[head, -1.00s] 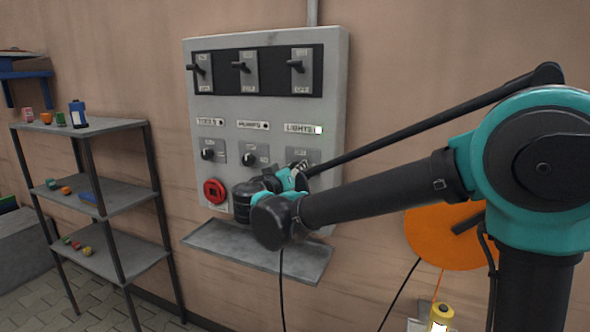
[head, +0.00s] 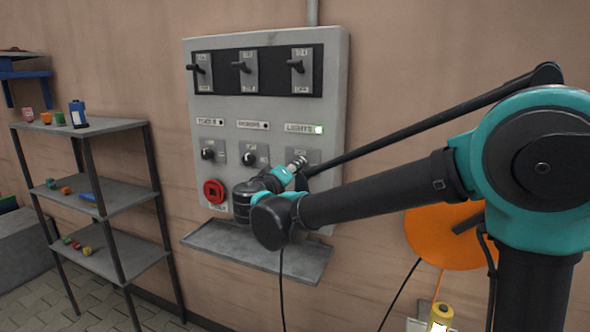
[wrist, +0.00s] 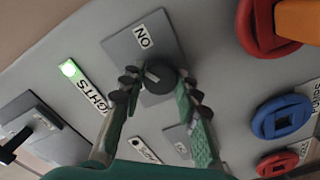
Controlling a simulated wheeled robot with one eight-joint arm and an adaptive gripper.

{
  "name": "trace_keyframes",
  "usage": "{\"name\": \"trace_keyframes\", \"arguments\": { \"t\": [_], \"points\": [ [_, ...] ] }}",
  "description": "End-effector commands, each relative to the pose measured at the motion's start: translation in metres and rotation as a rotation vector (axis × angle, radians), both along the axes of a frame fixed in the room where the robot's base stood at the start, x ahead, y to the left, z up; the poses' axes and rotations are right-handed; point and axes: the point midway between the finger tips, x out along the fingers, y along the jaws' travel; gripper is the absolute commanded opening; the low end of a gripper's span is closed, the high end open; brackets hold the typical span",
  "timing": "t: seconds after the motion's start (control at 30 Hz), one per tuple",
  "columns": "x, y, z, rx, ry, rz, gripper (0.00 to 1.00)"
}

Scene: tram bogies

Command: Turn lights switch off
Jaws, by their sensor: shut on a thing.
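The lights switch is a black rotary knob (wrist: 160,76) on a square grey plate (wrist: 150,40) marked ON in the wrist view. My gripper (wrist: 158,88) is shut on this knob, with a finger on each side. In the head view my gripper (head: 298,166) is at the lower right of the wall panel (head: 265,112), over the lights plate, and hides the knob. The LIGHTS label (head: 299,128) is above it. The green lamp (head: 319,129) beside the label is lit, and also glows in the wrist view (wrist: 69,68).
Three lever switches (head: 245,67) line the panel top. A grey ledge (head: 258,252) juts out below. A shelf rack (head: 92,127) stands left; an orange disc (head: 437,235) is at right.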

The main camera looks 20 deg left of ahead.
Motion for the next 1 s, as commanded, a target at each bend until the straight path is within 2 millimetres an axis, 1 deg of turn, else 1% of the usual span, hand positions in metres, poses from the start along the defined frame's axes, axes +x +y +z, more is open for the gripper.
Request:
{"name": "trace_keyframes", "arguments": {
  "t": [0.7,1.0],
  "points": [
    [-0.0002,0.0008,-0.0013,-0.675,0.053,0.001,0.03],
    [-0.0003,0.0008,-0.0017,-0.909,0.072,0.001,0.03]
  ]
}}
